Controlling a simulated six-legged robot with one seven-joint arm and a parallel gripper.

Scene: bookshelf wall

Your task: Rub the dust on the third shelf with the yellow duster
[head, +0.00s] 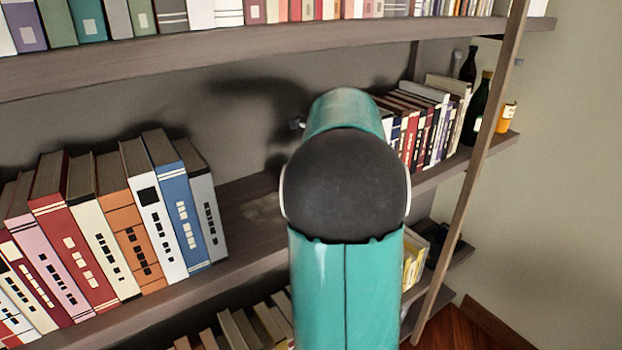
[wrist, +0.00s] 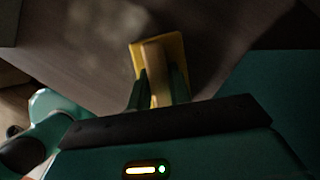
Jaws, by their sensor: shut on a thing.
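The yellow duster (wrist: 176,50) shows in the wrist view, with a flat yellow head and a tan handle. My gripper (wrist: 158,80) is shut on the handle, one green finger on each side. The duster's head is over the brown shelf board; I cannot tell whether it touches. In the head view my own teal arm hides the gripper and the duster. A faint lighter smudge (wrist: 115,18) shows beyond the duster in the wrist view.
Large books (head: 130,220) lean on the left of this shelf. Smaller books (head: 425,120) stand at its right, with dark bottles (head: 478,108) and an orange jar (head: 506,116) by the slanted post (head: 475,170). An upper shelf (head: 200,48) runs above; more books stand below.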

